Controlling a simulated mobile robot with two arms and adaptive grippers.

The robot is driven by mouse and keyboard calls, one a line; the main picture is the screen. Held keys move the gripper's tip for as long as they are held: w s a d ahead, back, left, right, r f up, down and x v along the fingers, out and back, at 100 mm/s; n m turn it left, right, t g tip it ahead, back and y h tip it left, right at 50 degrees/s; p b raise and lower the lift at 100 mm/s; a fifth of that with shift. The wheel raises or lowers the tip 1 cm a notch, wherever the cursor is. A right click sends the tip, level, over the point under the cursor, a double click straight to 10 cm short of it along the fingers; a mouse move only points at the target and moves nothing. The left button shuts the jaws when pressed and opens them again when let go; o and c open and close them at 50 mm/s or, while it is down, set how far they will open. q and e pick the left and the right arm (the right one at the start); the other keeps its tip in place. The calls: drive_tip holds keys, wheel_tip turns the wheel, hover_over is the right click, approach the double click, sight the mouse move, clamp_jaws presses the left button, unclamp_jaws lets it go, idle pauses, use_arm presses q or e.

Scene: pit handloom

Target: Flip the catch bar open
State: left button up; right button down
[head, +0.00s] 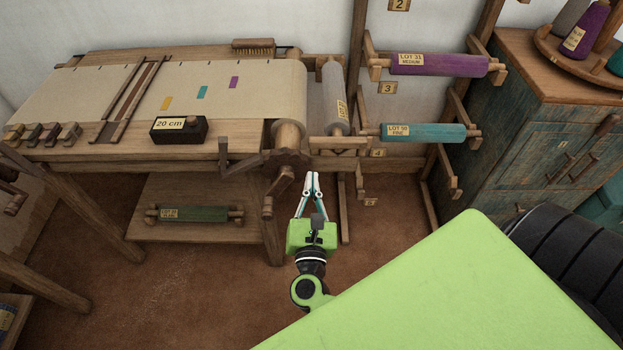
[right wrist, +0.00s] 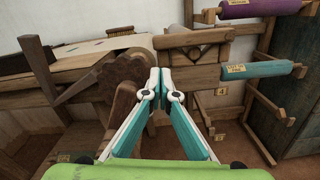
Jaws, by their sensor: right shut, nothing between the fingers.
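The catch bar (head: 246,162) is a dark wooden bar at the loom's right front corner, beside a small upright piece. It slants up to the right, and its right end meets or lies very near the toothed wheel (head: 291,160). In the right wrist view the catch bar (right wrist: 78,86) and the toothed wheel (right wrist: 122,76) are left of my fingers. I cannot tell if the bar sits in a tooth. My right gripper (head: 313,176) is shut and empty, just right of and below the wheel in the head view; its tips also show in the wrist view (right wrist: 160,72). My left gripper is out of view.
A wooden handle (right wrist: 122,104) hangs below the wheel, close to my fingers. A rack with a purple roll (head: 440,65) and a teal roll (head: 424,132) stands to the right. A black "20 cm" block (head: 178,130) sits on the loom. The floor in front is clear.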

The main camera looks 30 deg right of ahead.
sight(313, 158)
drive_tip(key=p+x, duration=0.1)
drive_tip(key=x, duration=0.5)
drive_tip(key=shift+r, duration=0.1)
drive_tip(key=shift+w+d, duration=0.35)
drive_tip(key=shift+w, duration=0.25)
drive_tip(key=shift+d, duration=0.1)
